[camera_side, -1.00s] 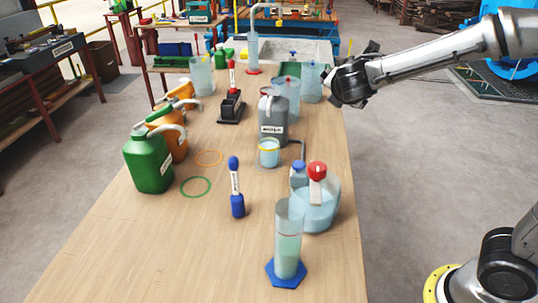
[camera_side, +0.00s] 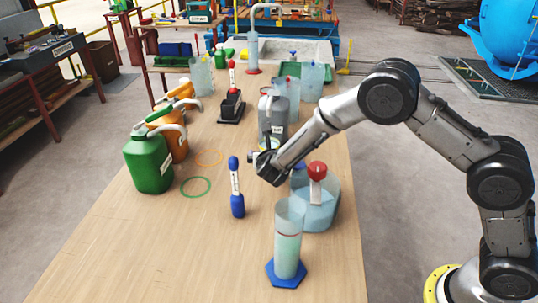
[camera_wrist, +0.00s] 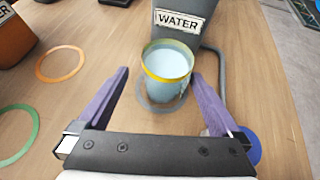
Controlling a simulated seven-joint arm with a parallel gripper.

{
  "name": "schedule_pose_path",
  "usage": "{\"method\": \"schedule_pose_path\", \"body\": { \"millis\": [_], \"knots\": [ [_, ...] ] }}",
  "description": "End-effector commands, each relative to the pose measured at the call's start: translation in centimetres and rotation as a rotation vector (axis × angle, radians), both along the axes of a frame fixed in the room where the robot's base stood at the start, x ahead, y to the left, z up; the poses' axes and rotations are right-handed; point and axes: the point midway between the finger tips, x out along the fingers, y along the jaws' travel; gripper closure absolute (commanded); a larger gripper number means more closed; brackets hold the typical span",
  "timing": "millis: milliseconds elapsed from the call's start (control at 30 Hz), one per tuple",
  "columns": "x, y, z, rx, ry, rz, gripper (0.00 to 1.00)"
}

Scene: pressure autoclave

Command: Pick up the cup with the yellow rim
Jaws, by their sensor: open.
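The cup with the yellow rim (camera_wrist: 167,65) is a clear cup holding pale blue liquid, in the upper middle of the wrist view. It stands upright on the table in front of a grey container labelled WATER (camera_wrist: 180,22). My gripper (camera_wrist: 162,75) is open, with one purple finger on each side of the cup's near part. I cannot tell whether either finger touches it. In the side view my gripper (camera_side: 268,170) is low over the table and hides most of the cup.
In the side view, a green jug (camera_side: 148,163) and an orange jug (camera_side: 173,135) stand at left. A blue-based pen-like tool (camera_side: 236,190) stands nearby. A red-capped clear vessel (camera_side: 317,205) and a tall cylinder (camera_side: 288,240) stand close to my arm. The front left of the table is clear.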

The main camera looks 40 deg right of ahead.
Motion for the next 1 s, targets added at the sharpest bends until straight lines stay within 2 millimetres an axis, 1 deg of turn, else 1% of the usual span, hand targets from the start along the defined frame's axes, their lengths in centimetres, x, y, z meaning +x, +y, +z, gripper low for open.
{"method": "schedule_pose_path", "body": {
  "millis": [33,267,433,600,867,967,1000],
  "knots": [
    [0.4,-0.4,-0.3,0.0,0.0,-0.002,0.0],
    [1.4,-1.3,-1.0,0.001,0.0,-0.003,0.0],
    [2.9,-3.0,-2.1,0.0,0.0,-0.003,0.0],
    [4.2,-3.7,-2.9,0.001,-0.001,-0.002,0.0],
    [4.4,-3.8,-3.0,0.001,0.0,0.0,0.0],
    [4.4,-3.8,-3.0,0.001,0.0,0.0,0.16],
    [4.4,-3.8,-3.0,0.001,0.0,0.0,0.23]
  ]
}}
